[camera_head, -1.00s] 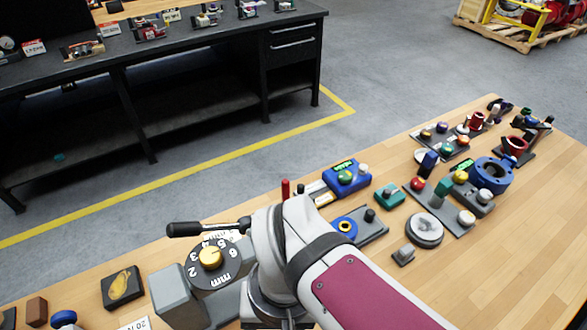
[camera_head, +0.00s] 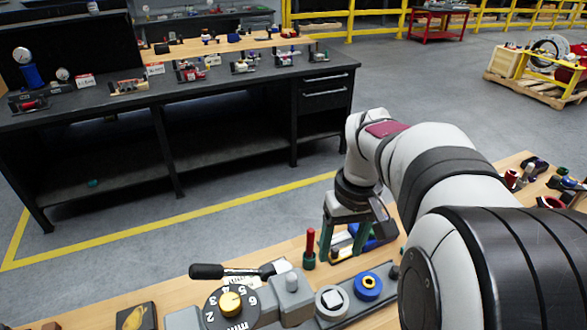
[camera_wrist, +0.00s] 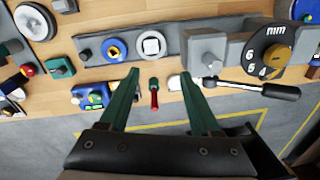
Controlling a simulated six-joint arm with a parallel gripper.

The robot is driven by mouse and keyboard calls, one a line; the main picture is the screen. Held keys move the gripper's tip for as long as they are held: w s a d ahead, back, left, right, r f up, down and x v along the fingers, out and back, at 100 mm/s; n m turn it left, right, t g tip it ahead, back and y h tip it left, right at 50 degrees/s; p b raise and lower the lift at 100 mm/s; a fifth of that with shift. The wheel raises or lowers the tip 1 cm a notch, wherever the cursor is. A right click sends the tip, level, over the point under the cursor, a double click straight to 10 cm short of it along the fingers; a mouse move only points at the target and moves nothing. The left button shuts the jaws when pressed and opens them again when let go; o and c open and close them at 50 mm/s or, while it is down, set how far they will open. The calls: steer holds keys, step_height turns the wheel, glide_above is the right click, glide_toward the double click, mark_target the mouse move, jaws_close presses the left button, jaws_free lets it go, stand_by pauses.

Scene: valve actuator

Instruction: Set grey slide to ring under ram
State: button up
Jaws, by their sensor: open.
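A long grey slide plate (camera_wrist: 175,22) lies on the wooden bench; it also shows in the head view (camera_head: 385,297). It carries a blue ring with a yellow centre (camera_wrist: 115,49) and a pale ring with a square centre (camera_wrist: 151,45). A small dark knob (camera_head: 395,272) stands at its end. The pale ring is nearer the grey block (camera_wrist: 207,47) of the dial unit, probably the ram housing; no ring is visibly under it. My gripper (camera_wrist: 160,74) is open and empty, its green fingers apart. In the head view, my gripper (camera_head: 343,253) is behind the slide.
A red-handled pin (camera_head: 309,248) stands beside my fingers. A blue device (camera_wrist: 93,98) is close by. The numbered dial (camera_head: 230,302) and its black lever (camera_head: 225,271) are left in the head view. More fixtures crowd the right; the floor lies beyond the bench edge.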

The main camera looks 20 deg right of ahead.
steer(key=w+d+f+n, duration=0.1)
steer(key=d+f, duration=0.2)
steer(key=d, duration=0.7)
steer(key=d+f+n, duration=0.1)
steer(key=d+f, duration=0.2)
steer(key=d, duration=0.7)
steer(key=shift+h, duration=0.4)
steer(key=f, duration=1.5)
steer(key=shift+w+a+f, duration=0.1)
steer(key=shift+a+f, duration=0.1)
steer(key=shift+a, duration=0.05)
jaws_close()
